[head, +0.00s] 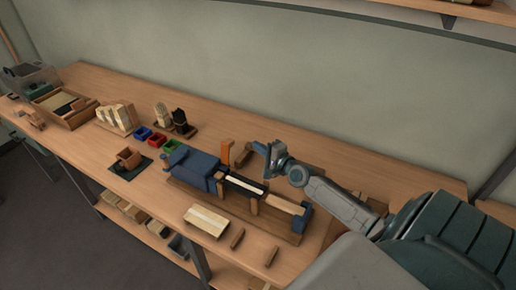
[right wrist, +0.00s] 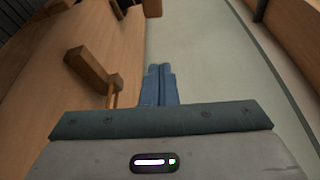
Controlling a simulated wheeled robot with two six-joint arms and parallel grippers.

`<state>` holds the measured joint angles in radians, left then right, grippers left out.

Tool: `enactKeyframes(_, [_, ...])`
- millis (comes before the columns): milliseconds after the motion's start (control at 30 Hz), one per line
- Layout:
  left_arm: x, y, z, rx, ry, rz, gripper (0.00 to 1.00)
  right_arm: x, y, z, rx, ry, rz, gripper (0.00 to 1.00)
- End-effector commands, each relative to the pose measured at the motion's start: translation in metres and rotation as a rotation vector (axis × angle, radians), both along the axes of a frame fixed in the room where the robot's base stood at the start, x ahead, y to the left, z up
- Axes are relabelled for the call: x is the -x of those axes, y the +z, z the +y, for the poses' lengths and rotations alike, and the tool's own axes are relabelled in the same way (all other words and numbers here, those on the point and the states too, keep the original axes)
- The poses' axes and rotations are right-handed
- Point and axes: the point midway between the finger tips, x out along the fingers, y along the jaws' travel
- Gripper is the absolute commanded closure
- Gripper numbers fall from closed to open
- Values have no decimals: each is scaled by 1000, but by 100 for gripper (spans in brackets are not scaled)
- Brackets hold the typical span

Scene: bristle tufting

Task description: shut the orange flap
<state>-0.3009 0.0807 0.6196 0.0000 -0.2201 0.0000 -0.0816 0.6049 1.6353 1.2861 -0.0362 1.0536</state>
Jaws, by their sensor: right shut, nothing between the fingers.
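The orange flap (head: 226,152) stands upright at the back edge of the blue machine, near the middle of the bench in the head view. My right gripper (head: 270,151) is to the right of the flap, apart from it and above the bench. Its two blue-grey fingers (right wrist: 158,84) are together with nothing between them in the right wrist view. A brown wooden piece stands between the flap and the gripper. I cannot tell for sure which piece in the right wrist view is the flap. My left gripper is not in view.
The blue machine (head: 194,167) sits on a wooden base with a dark channel. A pale brush block (head: 207,219) lies in front. Red (head: 157,139), blue and green bins stand to the left.

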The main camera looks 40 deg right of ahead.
Motion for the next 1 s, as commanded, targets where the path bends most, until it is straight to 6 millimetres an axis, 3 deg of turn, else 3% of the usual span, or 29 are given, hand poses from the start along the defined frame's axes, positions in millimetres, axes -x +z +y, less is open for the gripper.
enactKeyframes(400, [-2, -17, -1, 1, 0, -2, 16, -76, -5, 5, -2, 0, -2, 100])
enactKeyframes(467, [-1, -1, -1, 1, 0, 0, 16, -71, 3, 14, -2, 2, 2, 100])
enactKeyframes(600, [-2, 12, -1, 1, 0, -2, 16, -64, 5, 29, 0, 2, 2, 100])
enactKeyframes(1000, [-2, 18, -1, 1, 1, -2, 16, -58, 2, 41, 2, 1, 1, 100])
